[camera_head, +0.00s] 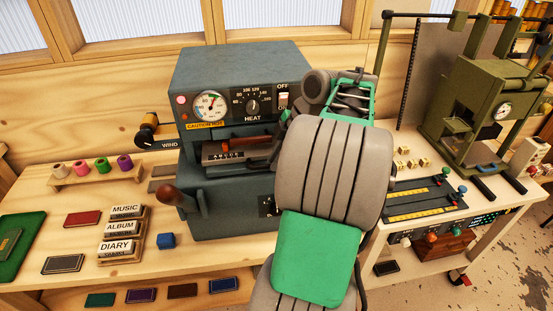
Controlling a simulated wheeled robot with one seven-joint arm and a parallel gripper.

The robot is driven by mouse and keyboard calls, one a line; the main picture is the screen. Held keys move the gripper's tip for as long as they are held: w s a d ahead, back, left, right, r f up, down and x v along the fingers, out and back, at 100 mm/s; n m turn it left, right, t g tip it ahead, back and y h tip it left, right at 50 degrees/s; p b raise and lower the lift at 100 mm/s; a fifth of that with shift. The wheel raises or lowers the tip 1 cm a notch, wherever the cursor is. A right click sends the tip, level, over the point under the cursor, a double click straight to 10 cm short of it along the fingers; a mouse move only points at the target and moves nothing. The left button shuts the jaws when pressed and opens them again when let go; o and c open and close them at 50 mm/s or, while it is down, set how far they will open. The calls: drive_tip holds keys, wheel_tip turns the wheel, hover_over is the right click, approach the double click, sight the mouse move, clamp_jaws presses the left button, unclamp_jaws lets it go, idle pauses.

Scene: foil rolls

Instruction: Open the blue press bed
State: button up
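The blue-grey press (225,210) stands on the wooden bench left of centre, upright. Its front bed (225,155) carries a plate with raised letters, below a red-brown bar (245,143). How far the bed is drawn out is hard to tell. A side lever with a brown knob (169,195) sticks out at the lower left. My grey and green arm covers the press's right side. Dark parts of my gripper (284,141) show beside the right end of the bar. Its fingertips are mostly hidden behind my arm, and contact cannot be told.
A gauge (210,106) and HEAT dial (253,106) are on the press's upper front. A letter rack (123,236), a blue block (167,241) and colored rolls (92,168) lie to the left. An olive press (490,105) stands at right.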

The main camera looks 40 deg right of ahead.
clamp_jaws()
idle(1.1)
